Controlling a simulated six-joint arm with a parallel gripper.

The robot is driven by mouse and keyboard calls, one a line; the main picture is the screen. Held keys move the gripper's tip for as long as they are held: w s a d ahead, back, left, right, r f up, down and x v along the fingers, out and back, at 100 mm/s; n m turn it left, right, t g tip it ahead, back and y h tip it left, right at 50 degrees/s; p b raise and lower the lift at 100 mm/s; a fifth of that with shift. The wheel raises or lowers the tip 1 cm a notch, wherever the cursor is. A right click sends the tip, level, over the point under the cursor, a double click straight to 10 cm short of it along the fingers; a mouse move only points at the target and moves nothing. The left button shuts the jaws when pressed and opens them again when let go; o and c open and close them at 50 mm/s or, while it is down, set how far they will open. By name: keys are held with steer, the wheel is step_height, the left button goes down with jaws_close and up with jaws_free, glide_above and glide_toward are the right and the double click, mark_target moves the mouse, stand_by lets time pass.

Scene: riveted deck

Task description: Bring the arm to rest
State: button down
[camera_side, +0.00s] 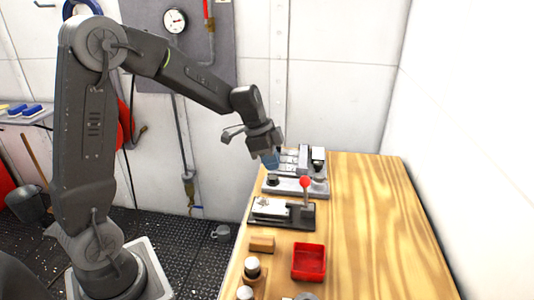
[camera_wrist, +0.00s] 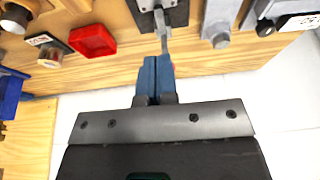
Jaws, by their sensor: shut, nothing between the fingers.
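My gripper (camera_side: 270,159) hangs at the end of the arm over the far left end of the wooden table (camera_side: 375,215), close to the grey devices there. In the wrist view its two blue fingers (camera_wrist: 155,72) are pressed together with nothing between them. The fingertips appear near a metal lever in that view; I cannot tell whether they touch it.
A device with a red-knobbed lever (camera_side: 305,183) stands on the table. A red tray (camera_side: 309,262), a wooden block (camera_side: 262,244) and white-topped pieces (camera_side: 252,264) are nearer. The table's right side is clear.

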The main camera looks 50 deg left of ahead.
steer(key=s+d+r+n+t+y, duration=0.1)
steer(key=s+d+r+n, duration=0.1)
steer(key=s, duration=0.5)
steer(key=s+d+r+n+t, duration=0.1)
steer(key=s+d+r+n, duration=0.2)
steer(key=s, duration=0.4)
steer(key=s+d+r+n+t+y, duration=0.1)
steer(key=s+d+r+n, duration=0.2)
steer(key=s, duration=0.4)
steer(key=shift+s+d+r+n+y, duration=0.2)
steer(key=shift+s+r+n+y, duration=0.15)
steer(key=shift+r+n, duration=0.25)
